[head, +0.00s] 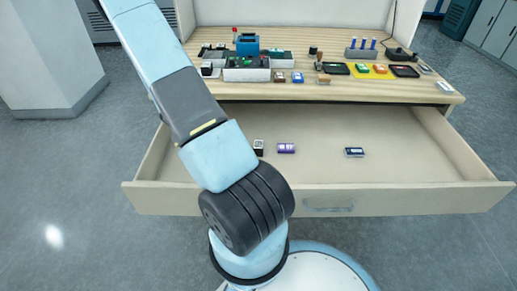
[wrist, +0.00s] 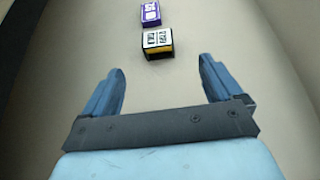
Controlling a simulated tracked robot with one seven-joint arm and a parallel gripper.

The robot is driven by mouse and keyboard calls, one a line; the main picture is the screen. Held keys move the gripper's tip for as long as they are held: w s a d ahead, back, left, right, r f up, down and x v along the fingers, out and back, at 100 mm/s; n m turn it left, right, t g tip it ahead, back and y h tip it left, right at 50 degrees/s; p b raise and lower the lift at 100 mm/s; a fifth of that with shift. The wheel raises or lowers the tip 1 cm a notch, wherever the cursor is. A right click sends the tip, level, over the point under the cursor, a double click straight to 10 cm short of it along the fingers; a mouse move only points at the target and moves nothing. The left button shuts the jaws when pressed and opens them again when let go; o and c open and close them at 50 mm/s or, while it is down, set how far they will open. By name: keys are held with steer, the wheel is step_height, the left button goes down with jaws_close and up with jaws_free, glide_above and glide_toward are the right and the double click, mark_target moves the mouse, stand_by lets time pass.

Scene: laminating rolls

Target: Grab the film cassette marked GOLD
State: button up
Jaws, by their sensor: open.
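A small black cassette with a white label and a yellow band (wrist: 157,42) lies in the open drawer; its print is too small to read surely, but the yellow band fits GOLD. It also shows in the head view (head: 258,146), just beside my arm. My gripper (wrist: 163,75) is open and empty, with the cassette ahead of its fingertips, roughly centred and not between them. The gripper is hidden in the head view.
A purple cassette (wrist: 150,13) lies just beyond the yellow-banded one. A dark blue cassette with a pale label (head: 354,152) lies farther right in the drawer (head: 420,200). The drawer walls bound the space; the tabletop above (head: 420,93) holds several small items.

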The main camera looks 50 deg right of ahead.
mark_target(258, 144)
steer(key=x, duration=0.8)
steer(key=shift+s, duration=0.1)
steer(key=shift+w+d+x, duration=0.1)
steer(key=shift+d+x, duration=0.05)
steer(key=shift+x, duration=1.2)
steer(key=shift+w+d+x, duration=0.1)
steer(key=shift+x, duration=1.3)
steer(key=c, duration=1.1)
steer(key=shift+r, duration=0.15)
